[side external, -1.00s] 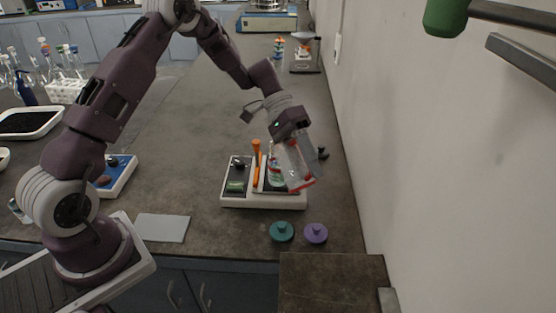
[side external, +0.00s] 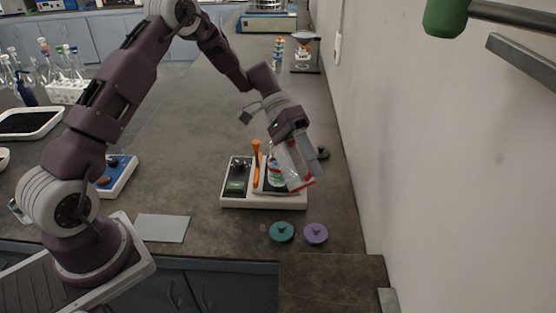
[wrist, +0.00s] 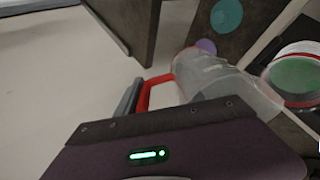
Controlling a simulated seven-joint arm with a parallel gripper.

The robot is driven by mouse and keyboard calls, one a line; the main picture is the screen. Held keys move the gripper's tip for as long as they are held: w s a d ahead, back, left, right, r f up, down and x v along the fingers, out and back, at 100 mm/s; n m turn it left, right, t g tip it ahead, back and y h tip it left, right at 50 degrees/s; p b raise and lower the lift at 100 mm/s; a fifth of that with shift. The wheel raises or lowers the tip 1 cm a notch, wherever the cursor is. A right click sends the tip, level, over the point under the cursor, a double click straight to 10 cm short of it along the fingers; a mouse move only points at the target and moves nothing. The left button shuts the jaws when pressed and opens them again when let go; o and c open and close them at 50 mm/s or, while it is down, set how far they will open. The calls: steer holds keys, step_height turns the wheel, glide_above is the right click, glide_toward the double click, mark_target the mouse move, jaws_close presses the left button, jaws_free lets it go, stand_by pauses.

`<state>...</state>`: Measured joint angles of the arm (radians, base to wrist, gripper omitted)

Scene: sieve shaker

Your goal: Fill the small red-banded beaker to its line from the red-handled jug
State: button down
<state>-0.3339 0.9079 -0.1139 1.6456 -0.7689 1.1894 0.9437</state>
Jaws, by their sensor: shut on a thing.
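My gripper (side external: 292,138) is shut on the red handle (wrist: 146,92) of a clear jug (side external: 301,168). The jug's clear body (wrist: 222,82) also shows in the wrist view. A small clear beaker (side external: 275,175) stands behind the jug on the white-based device, partly hidden by it. In the wrist view a round vessel with a red band (wrist: 268,72) and green inside lies at the right, next to the jug. I cannot make out its line or liquid level.
The white-based device (side external: 240,202) has a green display and an upright orange handle (side external: 257,163) left of the beaker. A teal lid (side external: 281,232) and a purple lid (side external: 316,234) lie in front. The wall (side external: 440,170) is close on the right.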

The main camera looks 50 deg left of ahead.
steer(key=shift+a+r+h, duration=0.1)
steer(key=shift+h, duration=0.2)
stand_by(0.7)
steer(key=shift+w+a+r+h, duration=0.1)
steer(key=shift+a+r+h, duration=0.2)
steer(key=shift+r+h, duration=0.5)
stand_by(3.2)
steer(key=f+y, duration=0.1)
steer(key=y, duration=0.1)
steer(key=d+f+y, duration=0.1)
steer(key=y, duration=0.1)
steer(key=shift+d+f, duration=0.1)
steer(key=shift+f, duration=0.2)
steer(key=shift+s+d+f+t+y, duration=0.15)
steer(key=shift+d+f+t+y, duration=0.2)
steer(key=shift+d+f+y, duration=0.7)
steer(key=shift+s+d+f+t+y, duration=0.2)
steer(key=shift+d+f+t+y, duration=0.15)
steer(key=shift+f+y, duration=1.2)
steer(key=shift+s+d+f+t+y, duration=0.15)
steer(key=shift+d+f+t+y, duration=0.15)
steer(key=shift+d+f+y, duration=0.95)
